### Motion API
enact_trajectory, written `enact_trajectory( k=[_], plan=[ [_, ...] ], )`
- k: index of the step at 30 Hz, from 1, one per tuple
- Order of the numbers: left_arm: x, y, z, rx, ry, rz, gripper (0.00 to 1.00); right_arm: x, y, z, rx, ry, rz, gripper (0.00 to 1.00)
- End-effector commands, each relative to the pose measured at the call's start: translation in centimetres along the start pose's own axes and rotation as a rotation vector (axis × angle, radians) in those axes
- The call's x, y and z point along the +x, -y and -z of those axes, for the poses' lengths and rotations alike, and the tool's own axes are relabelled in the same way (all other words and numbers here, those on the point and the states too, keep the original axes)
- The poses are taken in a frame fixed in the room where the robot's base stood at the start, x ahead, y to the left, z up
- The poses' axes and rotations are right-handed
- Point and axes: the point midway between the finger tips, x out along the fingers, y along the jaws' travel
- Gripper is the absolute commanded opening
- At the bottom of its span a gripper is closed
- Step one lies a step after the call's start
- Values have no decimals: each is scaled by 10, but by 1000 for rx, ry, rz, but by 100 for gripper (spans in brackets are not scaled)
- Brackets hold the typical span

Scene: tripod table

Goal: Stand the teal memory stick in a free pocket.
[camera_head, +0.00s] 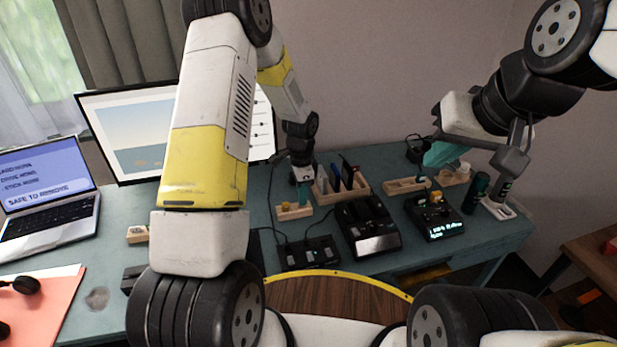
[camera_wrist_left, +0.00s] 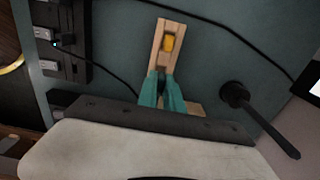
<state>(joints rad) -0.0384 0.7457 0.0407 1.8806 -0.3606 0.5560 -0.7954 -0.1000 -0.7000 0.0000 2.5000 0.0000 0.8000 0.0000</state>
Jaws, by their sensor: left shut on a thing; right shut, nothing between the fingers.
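My left gripper (camera_head: 303,197) has teal fingers pointing down at a small wooden block (camera_head: 294,213). In the left wrist view the fingers (camera_wrist_left: 162,80) are shut at the middle of this block (camera_wrist_left: 163,57), over its near part. A yellow stick (camera_wrist_left: 168,43) stands in the block's far pocket. I cannot make out the teal memory stick apart from the teal fingers; what they grip is hidden between them. The block's near end is partly covered by the gripper. My right gripper (camera_head: 434,161) is shut and empty, above the right part of the table.
A wooden rack (camera_head: 342,193) with upright dark slabs stands behind the block. A black dock (camera_head: 368,232), a lit device (camera_head: 437,218) and a black hub (camera_head: 310,254) stand around it. A laptop (camera_head: 45,185) reads "SAFE TO REMOVE". Cables cross the table near the block.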

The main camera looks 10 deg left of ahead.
Motion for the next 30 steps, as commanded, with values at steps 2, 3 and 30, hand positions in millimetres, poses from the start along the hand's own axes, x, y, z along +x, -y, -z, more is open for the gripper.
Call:
enact_trajectory(
  k=[2, 3, 30],
  plan=[
    [2, 0, 0, 0, 1, -1, 0, 0, 0, 0, 0, 0, 0, 0],
    [4, 0, 0, 0, 1, -1, 0, 0, 0, 0, 0, 0, 0, 0],
    [18, 0, 0, 0, 0, 0, 36, 0, 0, 0, 0, 0, 0, 0]
  ],
)
